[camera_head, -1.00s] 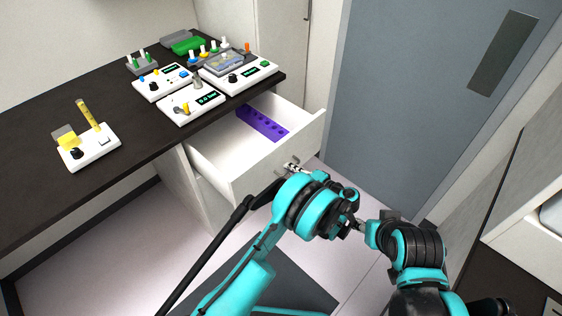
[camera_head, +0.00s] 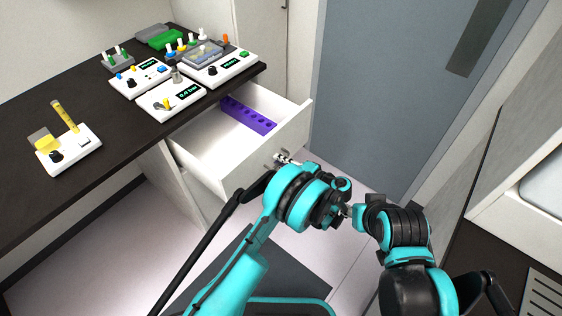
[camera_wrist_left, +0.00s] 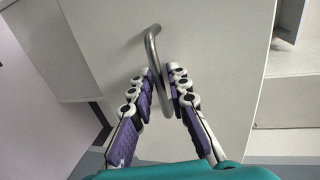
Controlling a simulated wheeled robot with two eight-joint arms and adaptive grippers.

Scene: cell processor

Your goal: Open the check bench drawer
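The check bench drawer (camera_head: 262,155) is pulled out from under the dark benchtop, its white interior visible from above. A purple strip with a row of holes (camera_head: 248,116) lies inside it. My left gripper (camera_head: 286,159) is at the drawer's front face. In the left wrist view, the curved metal handle (camera_wrist_left: 152,42) runs down between the two purple-padded fingers of my left gripper (camera_wrist_left: 163,88), which are closed around its bar. The drawer front (camera_wrist_left: 215,55) fills the area behind it. My right gripper is not clearly visible in either view.
White instruments, including one with a yellow tube (camera_head: 68,150), stand on the dark benchtop (camera_head: 110,125). A grey-blue door (camera_head: 395,100) is behind the drawer. A white cabinet with a basin (camera_head: 540,190) is at the right. Open floor (camera_head: 95,240) lies below the bench.

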